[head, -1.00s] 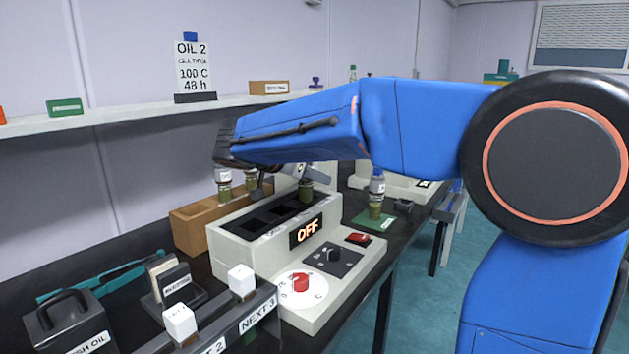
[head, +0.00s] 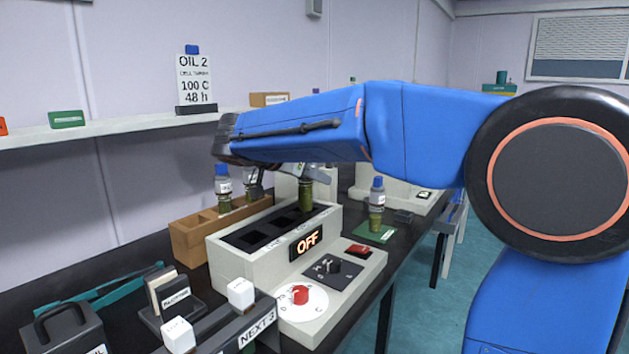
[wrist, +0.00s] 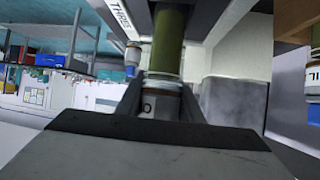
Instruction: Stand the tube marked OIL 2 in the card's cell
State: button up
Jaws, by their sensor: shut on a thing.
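My gripper (wrist: 160,100) is shut on a tube (wrist: 168,50) with an olive lower part and a pale label showing an "O". In the head view the tube (head: 306,195) hangs upright below my arm at the block's far right cell; whether its lower end is inside the cell is unclear. The word "THREE" shows beside it in the wrist view. The block (head: 225,250) has dark square cells and an "OFF" display. The card (head: 194,80) reads "OIL 2, cell three, 100 C, 48 h". The fingertips are hidden in the head view.
A wooden rack (head: 190,240) behind the block holds tubes, one blue-capped (head: 223,188). Another blue-capped tube (head: 376,205) stands on a green mat (head: 385,235). A bar with white knobs (head: 240,293) is in front. A caddy (head: 62,325) sits at lower left.

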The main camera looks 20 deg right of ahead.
jog(key=shift+r, duration=0.5)
jog(key=shift+f, duration=3.1)
dwell(1.1)
jog(key=o, duration=1.3)
jog(key=shift+c, duration=0.2)
jog(key=shift+a, duration=0.1)
jog(key=v, duration=1.7)
jog(key=shift+s+a, duration=0.15)
